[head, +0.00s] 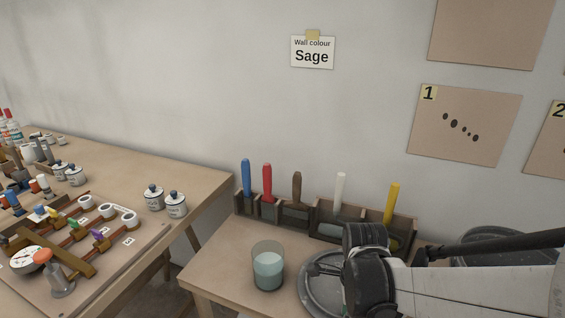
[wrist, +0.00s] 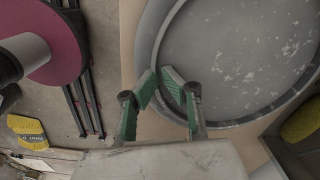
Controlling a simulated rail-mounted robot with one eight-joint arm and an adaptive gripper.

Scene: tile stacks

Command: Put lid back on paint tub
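A grey round piece with a raised rim (head: 316,292) lies on the near tabletop in the head view, partly hidden by my arm. In the wrist view a large grey disc with pale specks (wrist: 240,50) and a rim fills the upper right. I cannot tell whether it is the lid or the tub top. My gripper (wrist: 159,73) has green-padded fingers over the disc's left rim, their tips close together with a narrow gap. Whether they hold the rim is unclear.
A glass of pale green liquid (head: 268,268) stands left of the grey piece. Behind are wooden holders with coloured-handled tools (head: 297,190). A dark round object (head: 490,236) sits behind my arm at right. A cluttered bench (head: 200,187) is at left, across a gap.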

